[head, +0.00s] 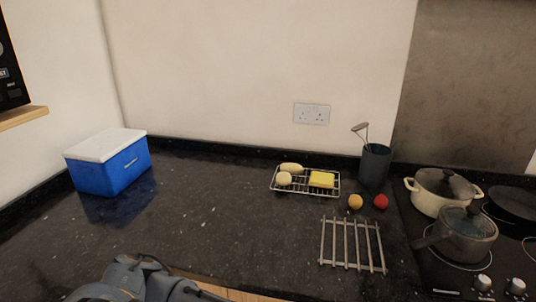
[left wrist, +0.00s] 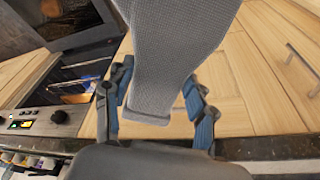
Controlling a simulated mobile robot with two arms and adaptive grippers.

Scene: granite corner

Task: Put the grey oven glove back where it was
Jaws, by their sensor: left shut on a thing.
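The grey oven glove (left wrist: 180,45) hangs in my left gripper (left wrist: 156,82) in the left wrist view. It is a long textured grey cloth shape that runs out of the top of that picture. The two blue-padded fingers are on either side of it, shut on its near end. Its far end is cut off by the picture edge. The glove does not show in the head view, where only grey-blue parts of my left arm come in at the bottom. My right gripper is in neither view.
Wooden cabinet doors (left wrist: 245,80) and the oven front with knobs (left wrist: 58,117) lie beyond the glove. On the black worktop (head: 205,225) stand a blue cooler box (head: 112,172), a wire rack (head: 335,189) with food, a slatted trivet (head: 351,245), and pots on the hob (head: 450,278).

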